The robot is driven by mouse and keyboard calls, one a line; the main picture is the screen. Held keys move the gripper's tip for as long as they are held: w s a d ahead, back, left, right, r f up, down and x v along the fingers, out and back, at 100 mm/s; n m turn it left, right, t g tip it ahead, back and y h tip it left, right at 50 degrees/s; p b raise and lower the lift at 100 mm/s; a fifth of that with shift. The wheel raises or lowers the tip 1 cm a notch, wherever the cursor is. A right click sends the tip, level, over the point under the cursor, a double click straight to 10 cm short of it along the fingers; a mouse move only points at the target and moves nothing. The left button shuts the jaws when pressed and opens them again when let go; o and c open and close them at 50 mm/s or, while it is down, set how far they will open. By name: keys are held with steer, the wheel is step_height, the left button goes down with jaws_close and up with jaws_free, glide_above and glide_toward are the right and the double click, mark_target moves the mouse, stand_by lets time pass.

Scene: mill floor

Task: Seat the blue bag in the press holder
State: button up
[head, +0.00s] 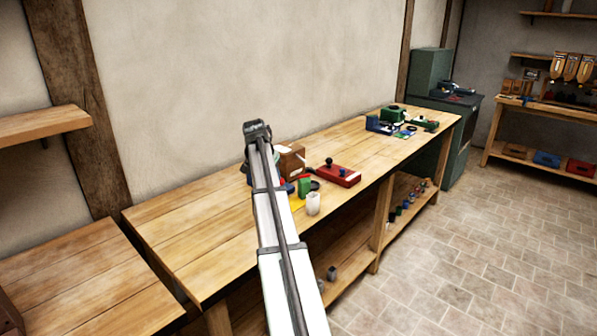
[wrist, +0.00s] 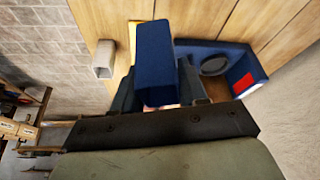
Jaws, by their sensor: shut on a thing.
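The blue bag (wrist: 154,55), a dark blue block-like thing, is between the two fingers of my gripper (wrist: 157,86) in the wrist view. My gripper is shut on it, and its near end hides what lies beneath. To its right, apart from it in the picture, is a blue fixture (wrist: 240,68) with a dark round part and a red patch; it may be the press holder, but I cannot tell for sure. In the head view my arm hides the gripper, and only a small blue patch (head: 290,187) shows beside the arm.
A white cup (head: 313,204) stands near the bench's front edge; it also shows in the wrist view (wrist: 104,60). A green block (head: 304,186), a wooden box (head: 291,160) and a red fixture (head: 338,176) with dark knobs are close by. The bench's left part (head: 185,235) is clear.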

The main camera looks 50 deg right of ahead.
steer(key=a+n+t+y, duration=0.25)
steer(key=a+n, duration=0.65)
steer(key=a, duration=3)
steer(key=w+d+m+g+h, duration=0.1)
steer(key=w+d+m, duration=0.4)
steer(key=d, duration=1.3)
steer(key=w+d+f+m+g+h, duration=0.15)
steer(key=w+d+m, duration=0.35)
steer(key=d, duration=1.2)
steer(key=w+d+m+g, duration=0.25)
steer(key=w+d, duration=0.45)
steer(key=d, duration=1.1)
steer(key=shift+m+t, duration=0.45)
steer(key=shift+f, duration=2.7)
steer(key=shift+s+d+f, duration=0.1)
steer(key=shift+f, duration=0.55)
steer(key=o, duration=0.8)
